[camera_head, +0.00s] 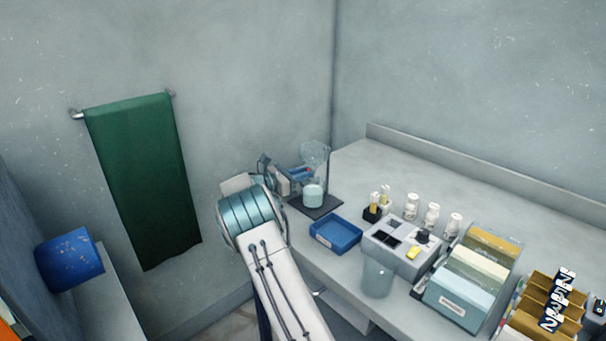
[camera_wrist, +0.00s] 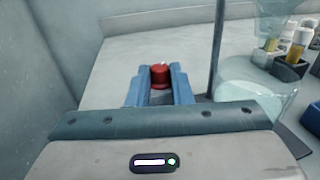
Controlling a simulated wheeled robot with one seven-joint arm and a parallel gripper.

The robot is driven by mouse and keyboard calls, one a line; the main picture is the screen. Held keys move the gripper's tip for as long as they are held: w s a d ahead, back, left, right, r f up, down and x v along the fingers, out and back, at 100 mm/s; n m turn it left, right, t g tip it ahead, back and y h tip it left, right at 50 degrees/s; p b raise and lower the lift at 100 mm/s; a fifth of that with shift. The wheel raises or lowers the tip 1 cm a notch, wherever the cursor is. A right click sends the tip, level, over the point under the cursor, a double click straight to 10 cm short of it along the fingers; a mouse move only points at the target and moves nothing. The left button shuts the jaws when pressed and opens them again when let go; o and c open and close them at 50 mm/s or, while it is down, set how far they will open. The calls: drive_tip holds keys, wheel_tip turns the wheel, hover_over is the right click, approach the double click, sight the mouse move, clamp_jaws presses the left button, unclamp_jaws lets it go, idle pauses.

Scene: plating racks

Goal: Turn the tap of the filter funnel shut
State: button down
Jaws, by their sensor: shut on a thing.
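The filter funnel (camera_head: 316,153) is a clear cone on a stand at the back left of the bench. A beaker of pale liquid (camera_head: 313,194) stands below it; it also shows in the wrist view (camera_wrist: 255,92). The tap's red knob (camera_wrist: 160,76) sits between my blue fingertips in the wrist view. My gripper (camera_wrist: 159,82) is shut on this knob. In the head view my gripper (camera_head: 302,173) is beside the stand, just below the funnel. The fingers hide much of the tap, and I cannot tell how far it is turned.
The stand's dark base (camera_head: 325,209) is at the bench corner. A blue tray (camera_head: 336,234) and a grey block (camera_head: 402,240) lie in front. Several small bottles (camera_head: 432,214) stand behind the block. A green towel (camera_head: 143,180) hangs at left. The bench's back is clear.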

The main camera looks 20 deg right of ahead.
drive_tip(key=shift+s+r+n+t, duration=0.1)
drive_tip(key=shift+n+t, duration=0.4)
drive_tip(key=shift+t, duration=0.3)
drive_tip(key=c, duration=1.3)
unclamp_jaws()
drive_tip(key=b+v, duration=0.1)
drive_tip(key=v, duration=1.3)
drive_tip(key=shift+d, duration=0.1)
